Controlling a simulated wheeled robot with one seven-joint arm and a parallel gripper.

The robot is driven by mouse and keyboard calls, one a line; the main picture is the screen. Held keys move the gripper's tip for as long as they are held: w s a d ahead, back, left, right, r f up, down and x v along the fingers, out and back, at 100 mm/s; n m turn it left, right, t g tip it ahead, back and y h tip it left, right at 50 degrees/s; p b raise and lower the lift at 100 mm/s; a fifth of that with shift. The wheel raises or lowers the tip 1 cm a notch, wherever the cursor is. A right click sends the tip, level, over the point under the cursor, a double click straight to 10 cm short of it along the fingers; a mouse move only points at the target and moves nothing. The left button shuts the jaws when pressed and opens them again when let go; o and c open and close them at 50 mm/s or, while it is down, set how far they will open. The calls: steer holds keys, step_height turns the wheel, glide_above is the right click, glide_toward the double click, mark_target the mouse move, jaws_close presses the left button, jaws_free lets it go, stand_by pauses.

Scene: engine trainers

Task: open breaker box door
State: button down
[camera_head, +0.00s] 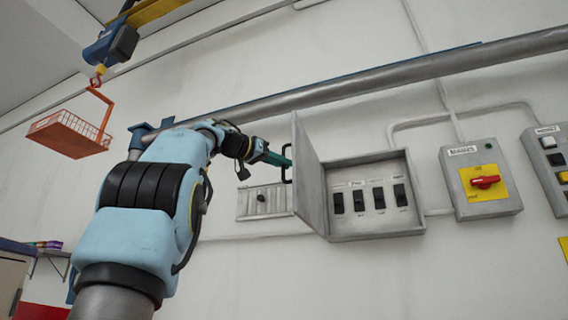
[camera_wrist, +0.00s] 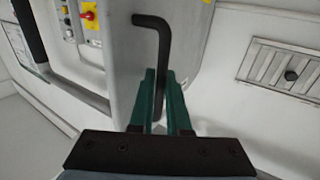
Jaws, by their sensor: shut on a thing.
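The grey breaker box (camera_head: 376,228) is fixed to the wall, with several black switches showing inside. Its door (camera_head: 309,180) stands swung out to the left, well open. A black bar handle (camera_head: 287,166) is on the door's outer face. My gripper (camera_head: 281,160) is at this handle from the left. In the wrist view, the green fingers of my gripper (camera_wrist: 162,95) are shut on the black handle (camera_wrist: 161,60), with the grey door face (camera_wrist: 126,50) just behind it. The lower part of the handle is partly hidden between the fingers.
A grey box with a red rotary switch (camera_head: 486,181) is on the wall to the right, and a button box (camera_head: 553,160) beyond it. A vent panel (camera_head: 264,202) lies left of the door. A large pipe (camera_head: 380,82) runs above. An orange basket (camera_head: 68,134) hangs at upper left.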

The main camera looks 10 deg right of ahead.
steer(key=c, duration=1.2)
jaws_free()
steer(key=shift+o, duration=0.2)
steer(key=shift+a+f, duration=0.1)
steer(key=b+v, duration=0.3)
steer(key=v, duration=0.7)
steer(key=shift+a, duration=0.25)
steer(key=shift+s, duration=0.15)
